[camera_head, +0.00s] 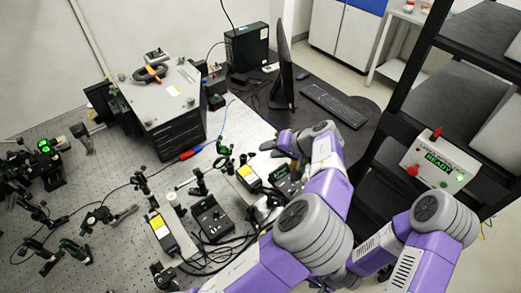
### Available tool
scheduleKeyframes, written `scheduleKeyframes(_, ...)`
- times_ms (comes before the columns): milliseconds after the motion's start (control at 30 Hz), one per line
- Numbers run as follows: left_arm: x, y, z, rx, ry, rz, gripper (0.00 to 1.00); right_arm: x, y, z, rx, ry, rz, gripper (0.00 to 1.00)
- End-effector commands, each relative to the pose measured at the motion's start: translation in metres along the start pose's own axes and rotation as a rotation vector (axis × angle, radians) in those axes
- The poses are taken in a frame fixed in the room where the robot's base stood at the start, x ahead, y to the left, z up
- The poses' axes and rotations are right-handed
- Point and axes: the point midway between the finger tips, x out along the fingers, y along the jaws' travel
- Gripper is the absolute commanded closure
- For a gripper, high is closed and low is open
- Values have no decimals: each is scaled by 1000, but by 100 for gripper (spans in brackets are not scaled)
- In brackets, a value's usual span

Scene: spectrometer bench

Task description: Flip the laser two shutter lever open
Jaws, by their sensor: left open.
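Two laser boxes with yellow labels stand on the perforated bench (60,120). One laser box (163,234) is nearer, and the other laser box (249,178) is further back and to the right. I cannot read which is laser two. The shutter lever is too small to make out. My left gripper (275,149) is open above the bench, beyond the further laser box and apart from it as far as I can tell. My right arm comes in from the lower right, and its gripper does not show clearly; the left arm's elbow covers part of that area.
Black control boxes (212,218) and cables lie among the lasers. Optic mounts (98,217) fill the left of the bench. A large grey-topped box (165,100) stands behind. A monitor (284,70) and keyboard (334,104) are beyond. A black rack (402,95) with a READY panel (438,162) stands right.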

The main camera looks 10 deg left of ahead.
Motion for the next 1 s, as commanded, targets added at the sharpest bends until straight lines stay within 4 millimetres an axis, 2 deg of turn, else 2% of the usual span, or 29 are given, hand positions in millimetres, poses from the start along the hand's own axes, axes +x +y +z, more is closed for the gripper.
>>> scheduleKeyframes(33, 5, 5, 2, 0, 0, 0, 59, 6, 2, 0, 0, 0, 0, 61)
scheduleKeyframes(167, 13, 5, 3, 0, -3, -1, 59, 7, 3, -1, 0, 1, 0, 61)
scheduleKeyframes(600, 74, 4, 2, 0, -4, -1, 59, 6, 2, -1, 0, 2, 0, 61)
scheduleKeyframes(967, 81, 5, 2, 0, -1, 1, 59, 6, 2, -1, 0, 2, 0, 61)
scheduleKeyframes(1000, 81, 5, 2, 0, -1, 1, 62, 6, 2, -1, 0, 2, 0, 61)
